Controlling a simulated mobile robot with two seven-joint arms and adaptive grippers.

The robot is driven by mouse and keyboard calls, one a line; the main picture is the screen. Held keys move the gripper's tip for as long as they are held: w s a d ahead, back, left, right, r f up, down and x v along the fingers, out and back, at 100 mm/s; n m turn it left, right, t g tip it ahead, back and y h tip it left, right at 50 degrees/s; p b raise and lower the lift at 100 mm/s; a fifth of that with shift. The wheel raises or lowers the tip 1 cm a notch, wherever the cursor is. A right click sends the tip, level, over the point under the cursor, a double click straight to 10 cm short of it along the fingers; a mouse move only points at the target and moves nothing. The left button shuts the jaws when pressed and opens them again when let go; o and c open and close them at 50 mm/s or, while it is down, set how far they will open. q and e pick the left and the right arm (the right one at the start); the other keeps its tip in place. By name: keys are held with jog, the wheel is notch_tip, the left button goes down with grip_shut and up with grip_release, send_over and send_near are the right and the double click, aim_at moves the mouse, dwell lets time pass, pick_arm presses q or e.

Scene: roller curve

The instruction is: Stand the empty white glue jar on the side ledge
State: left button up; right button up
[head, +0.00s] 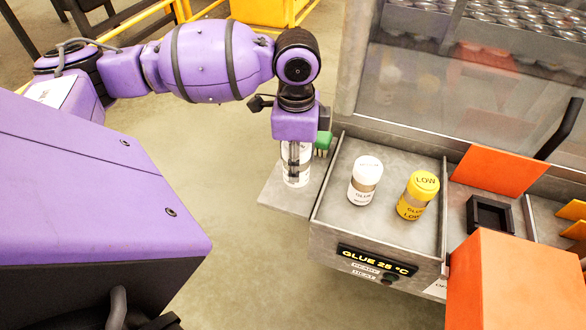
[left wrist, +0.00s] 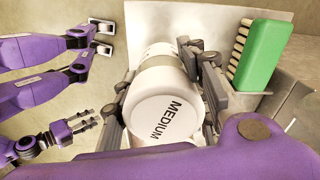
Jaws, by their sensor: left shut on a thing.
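My left gripper (head: 297,160) points down over the grey side ledge (head: 275,199), its fingers closed around a white glue jar (head: 298,177). The jar is upright in the head view, low over the ledge; I cannot tell whether its base touches it. In the left wrist view, the jar (left wrist: 165,115) shows a white lid marked MEDIUM and a grey-beige band, with fingers on both sides. A second white glue jar (head: 364,180) stands in the tray right of the ledge, beside a yellow jar (head: 417,195) marked LOW. My right gripper does not show.
A green brush (left wrist: 258,55) is close right of the held jar. The grey tray (head: 342,208) has a raised wall along the ledge and a GLUE 25 °C display (head: 376,260) in front. Orange panels (head: 497,171) and a black square holder (head: 489,214) lie farther right.

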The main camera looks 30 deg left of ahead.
pick_arm(q)
jog(key=shift+w+a+f, duration=0.15)
jog(key=shift+a+f, duration=0.2)
jog(key=shift+f, duration=0.15)
jog(key=f, duration=0.3)
jog(key=shift+a, duration=0.35)
jog(key=shift+w+f, duration=0.15)
jog(key=shift+f, duration=0.25)
jog(key=shift+f, duration=0.1)
jog(key=o, duration=1.2)
jog(key=shift+c, duration=0.2)
notch_tip(320, 180, up, 12)
jog(key=shift+r, duration=0.15)
